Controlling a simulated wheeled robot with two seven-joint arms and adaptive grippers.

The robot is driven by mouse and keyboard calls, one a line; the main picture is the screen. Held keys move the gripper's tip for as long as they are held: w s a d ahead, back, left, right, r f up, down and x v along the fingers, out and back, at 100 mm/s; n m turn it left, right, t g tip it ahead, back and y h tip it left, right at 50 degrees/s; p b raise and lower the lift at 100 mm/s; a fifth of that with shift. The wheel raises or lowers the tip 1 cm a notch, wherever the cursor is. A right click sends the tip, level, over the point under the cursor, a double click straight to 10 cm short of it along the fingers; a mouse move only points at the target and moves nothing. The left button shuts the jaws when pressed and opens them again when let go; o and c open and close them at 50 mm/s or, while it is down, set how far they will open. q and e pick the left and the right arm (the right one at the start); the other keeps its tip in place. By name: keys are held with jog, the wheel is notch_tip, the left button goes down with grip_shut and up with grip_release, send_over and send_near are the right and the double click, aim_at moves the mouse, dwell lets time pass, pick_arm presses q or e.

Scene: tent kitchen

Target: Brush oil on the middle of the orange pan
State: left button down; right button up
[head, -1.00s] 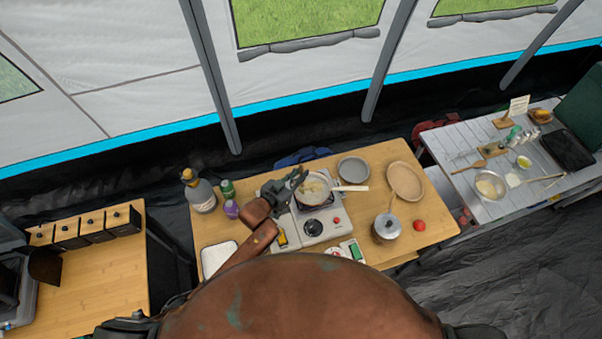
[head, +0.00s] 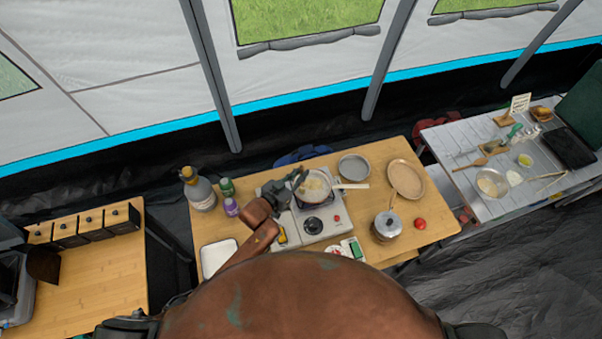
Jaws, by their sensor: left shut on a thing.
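A round pan (head: 316,187) with pale yellowish contents and a whitish handle stands on the stove's back burner. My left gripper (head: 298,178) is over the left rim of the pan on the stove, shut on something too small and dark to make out. I cannot tell whether it touches that pan. No oil brush can be made out clearly. My right gripper is out of view.
The stove (head: 318,222) has an empty front burner. A grey round dish (head: 354,167), a lidded pot (head: 387,227) and a tomato (head: 420,224) share the wooden table. Bottles (head: 203,193) stand at its left, above a white tray (head: 217,257). A slatted table (head: 465,180) with several items is at right.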

pick_arm(q)
jog(key=shift+d, duration=4.25)
jog(key=shift+a+p, duration=1.9)
jog(key=shift+a, duration=2.45)
jog(key=shift+f, duration=0.1)
notch_tip(320, 180, up, 6)
jog(key=p, duration=0.5)
jog(key=shift+r, duration=0.2)
